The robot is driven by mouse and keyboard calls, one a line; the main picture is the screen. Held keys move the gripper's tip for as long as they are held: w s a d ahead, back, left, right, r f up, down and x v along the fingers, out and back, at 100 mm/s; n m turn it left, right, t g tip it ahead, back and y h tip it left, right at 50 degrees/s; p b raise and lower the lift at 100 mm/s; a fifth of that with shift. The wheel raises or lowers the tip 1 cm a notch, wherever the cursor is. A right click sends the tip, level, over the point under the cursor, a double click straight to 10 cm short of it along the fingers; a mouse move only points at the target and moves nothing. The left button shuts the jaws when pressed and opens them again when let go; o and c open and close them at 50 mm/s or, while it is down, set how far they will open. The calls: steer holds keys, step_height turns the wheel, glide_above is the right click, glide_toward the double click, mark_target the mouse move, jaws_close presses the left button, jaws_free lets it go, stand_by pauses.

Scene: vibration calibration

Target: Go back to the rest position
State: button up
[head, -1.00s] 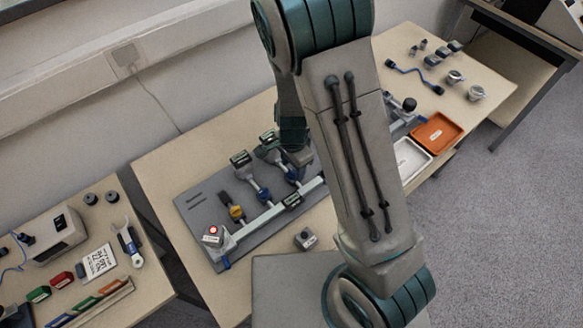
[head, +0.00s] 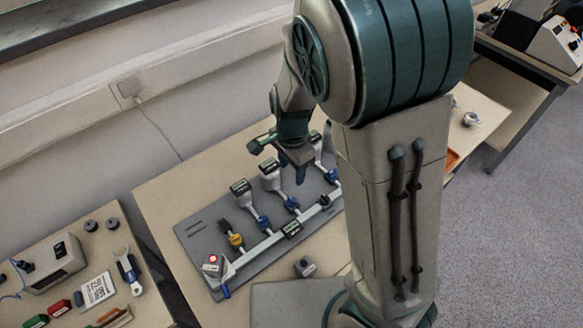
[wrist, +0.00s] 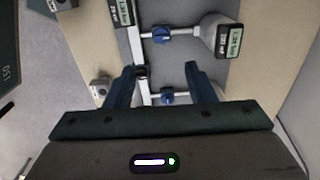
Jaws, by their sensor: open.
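My gripper (head: 300,177) is open and empty, held pointing down over the grey fixture board (head: 198,233) on the middle table. It also shows in the wrist view (wrist: 162,70), with its two dark fingers spread apart. The board carries a pale rail with several labelled grey-headed units on blue knobs, one yellow knob (head: 236,240) and a red-topped button box (head: 211,262) at the left end. In the wrist view, a blue knob (wrist: 168,98) appears between the fingers, below them. I cannot tell the height gap. My arm hides the board's right end.
A small grey block (head: 305,267) sits in front of the board. The left table holds a grey device (head: 52,262), a marked card (head: 97,290) and small parts. A wall (head: 215,60) runs behind. Another table with a control box (head: 555,45) stands at right; grey floor is open beside it.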

stand_by(0.3)
steer(key=s+d+r+n+t, duration=0.3)
steer(key=s+d+r+n, duration=0.8)
steer(key=s+r, duration=0.2)
steer(key=shift+d+r+n, duration=0.25)
steer(key=shift+r+n, duration=0.05)
steer(key=shift+r, duration=0.55)
